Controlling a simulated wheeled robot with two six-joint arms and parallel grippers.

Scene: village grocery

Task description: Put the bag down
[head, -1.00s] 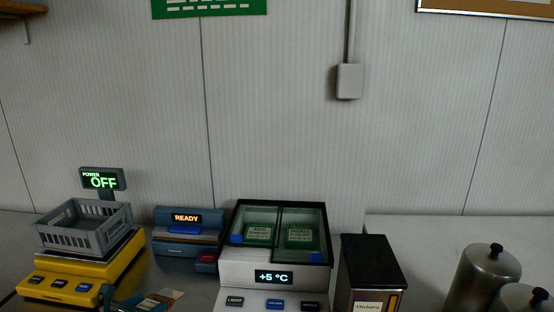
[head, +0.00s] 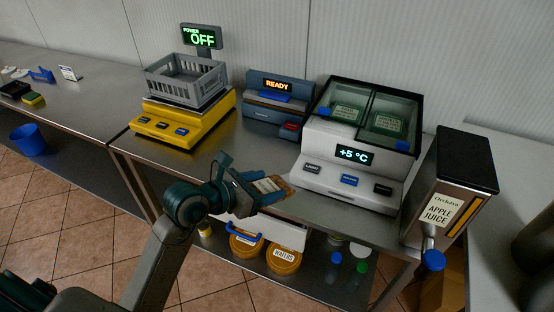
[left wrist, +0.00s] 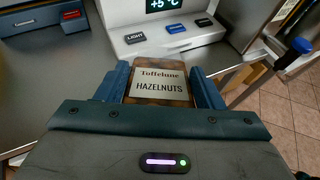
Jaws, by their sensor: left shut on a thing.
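The bag (left wrist: 160,82), brown with a pale label reading "Toffelune HAZELNUTS", sits between the blue fingers of my left gripper (left wrist: 160,90) in the left wrist view. In the head view the bag (head: 272,187) sticks out of my left gripper (head: 258,189), label up, near the front edge of the steel counter (head: 222,150). The gripper is shut on the bag. The bag is in front and to the left of the white cooler. I cannot tell whether it touches the counter. My right gripper is not in view.
A white cooler (head: 345,185) showing +5 °C, a blue-grey device (head: 262,118) reading READY and a yellow scale (head: 180,122) with a grey basket (head: 187,82) stand on the counter. An apple juice dispenser (head: 440,190) is at right.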

